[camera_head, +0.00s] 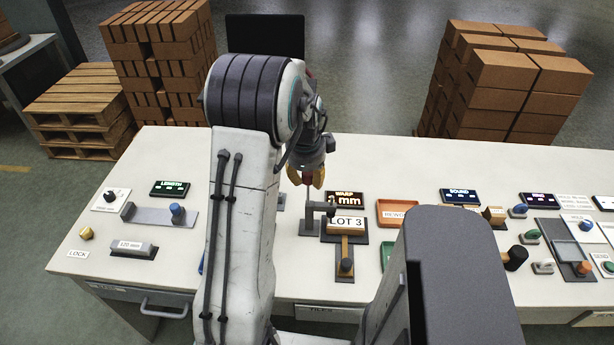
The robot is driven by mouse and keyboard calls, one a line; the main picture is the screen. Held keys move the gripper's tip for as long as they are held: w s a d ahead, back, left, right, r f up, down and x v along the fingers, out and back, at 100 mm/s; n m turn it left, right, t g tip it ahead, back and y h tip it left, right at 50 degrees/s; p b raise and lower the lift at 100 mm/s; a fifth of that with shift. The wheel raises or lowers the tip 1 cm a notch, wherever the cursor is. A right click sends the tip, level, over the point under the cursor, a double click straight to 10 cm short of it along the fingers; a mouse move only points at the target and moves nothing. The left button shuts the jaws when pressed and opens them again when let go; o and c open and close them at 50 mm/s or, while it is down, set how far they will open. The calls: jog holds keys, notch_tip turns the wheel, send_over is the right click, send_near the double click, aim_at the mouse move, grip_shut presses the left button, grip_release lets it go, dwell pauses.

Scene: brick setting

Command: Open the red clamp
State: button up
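The red clamp shows as a red handle tip (307,179) on a thin upright stem. Below it a dark grey bracket and arm (310,226) stand beside the plate marked LOT 3 (345,223). The clamp's dark arm reaches right, to the plate's left edge. My gripper (306,178) points down with its yellow fingers on either side of the red tip. I cannot tell whether the fingers touch it or leave a gap. My arm hides part of the table left of the clamp.
A black display reading WARP (345,198) stands just behind the plate. An orange REWORK tray (392,220) lies to the right. A slide with a blue knob (177,211) is at the left, and several controls crowd the right. The table's back strip is mostly clear.

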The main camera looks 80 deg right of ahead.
jog(key=o, duration=0.5)
jog(key=shift+s+f, duration=0.1)
jog(key=shift+s, duration=0.25)
jog(key=shift+c, duration=0.2)
jog(key=shift+w+r, duration=0.1)
jog(key=shift+r, duration=0.1)
jog(key=shift+r, duration=0.3)
jog(key=v, duration=1.1)
jog(key=shift+a, duration=0.1)
